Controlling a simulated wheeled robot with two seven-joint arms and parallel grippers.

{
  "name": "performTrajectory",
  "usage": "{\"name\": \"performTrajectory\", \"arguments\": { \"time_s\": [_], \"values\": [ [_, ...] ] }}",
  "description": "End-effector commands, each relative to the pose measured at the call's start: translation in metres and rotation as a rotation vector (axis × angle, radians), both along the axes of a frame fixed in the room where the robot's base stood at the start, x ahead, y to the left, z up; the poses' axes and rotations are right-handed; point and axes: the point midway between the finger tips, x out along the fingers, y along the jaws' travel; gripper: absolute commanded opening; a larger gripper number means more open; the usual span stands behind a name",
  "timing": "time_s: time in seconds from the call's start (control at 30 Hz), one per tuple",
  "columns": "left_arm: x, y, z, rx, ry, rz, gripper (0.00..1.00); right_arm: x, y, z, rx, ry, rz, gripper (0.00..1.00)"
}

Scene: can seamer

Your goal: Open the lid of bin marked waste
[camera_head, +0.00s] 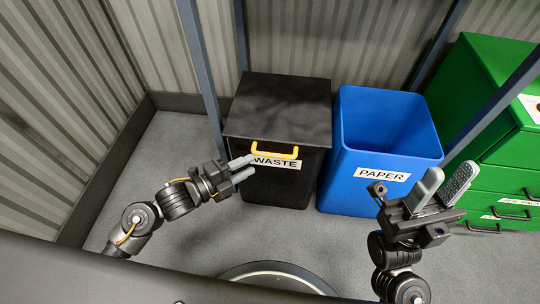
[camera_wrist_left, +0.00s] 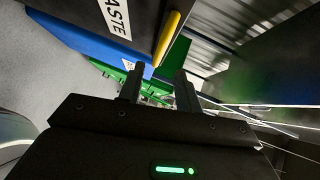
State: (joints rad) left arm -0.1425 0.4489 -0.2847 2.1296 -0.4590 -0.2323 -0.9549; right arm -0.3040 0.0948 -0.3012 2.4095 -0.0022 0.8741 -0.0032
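The black waste bin (camera_head: 272,188) stands in the middle, with a white WASTE label on its front, also seen in the left wrist view (camera_wrist_left: 118,17). Its dark lid (camera_head: 280,100) lies flat and closed on top. A yellow handle (camera_head: 274,149) sits at the lid's front edge; it also shows in the left wrist view (camera_wrist_left: 168,38). My left gripper (camera_head: 246,167) is open and empty, its fingertips close to the handle's left end; contact cannot be told. My right gripper (camera_head: 450,178) is open and empty, in front of the blue bin's right side.
An open-topped blue bin (camera_head: 360,198) marked PAPER stands just right of the waste bin. Green drawers (camera_head: 495,150) stand at the far right. Blue-grey posts (camera_head: 203,75) and corrugated walls (camera_head: 300,35) are behind. Grey floor (camera_head: 180,150) is clear to the left.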

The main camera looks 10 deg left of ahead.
Motion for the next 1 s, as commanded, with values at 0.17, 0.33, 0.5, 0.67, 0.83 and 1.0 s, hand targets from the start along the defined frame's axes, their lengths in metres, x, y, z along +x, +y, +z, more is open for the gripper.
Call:
{"name": "performTrajectory", "arguments": {
  "time_s": [0.17, 0.33, 0.5, 0.67, 0.83, 1.0],
  "values": [
    [0.025, -0.025, -0.007, -0.004, -0.001, 0.0, 0.34, 0.004, 0.001, -0.001, -0.002, -0.026, -0.001, 0.36],
    [0.044, -0.046, -0.011, -0.003, 0.0, 0.0, 0.34, 0.007, 0.002, 0.0, -0.003, -0.045, -0.003, 0.36],
    [0.056, -0.058, -0.013, -0.001, 0.001, 0.0, 0.34, 0.009, 0.003, 0.002, -0.004, -0.058, -0.004, 0.36],
    [0.06, -0.062, -0.013, -0.001, 0.002, -0.001, 0.34, 0.011, 0.004, 0.004, -0.005, -0.058, -0.004, 0.36],
    [0.06, -0.062, -0.013, -0.001, 0.002, -0.001, 0.34, 0.01, 0.003, 0.005, -0.003, -0.062, -0.004, 0.36],
    [0.06, -0.061, -0.013, -0.001, 0.002, 0.0, 0.18, 0.009, 0.003, 0.005, -0.002, -0.065, -0.004, 0.36]
  ]
}}
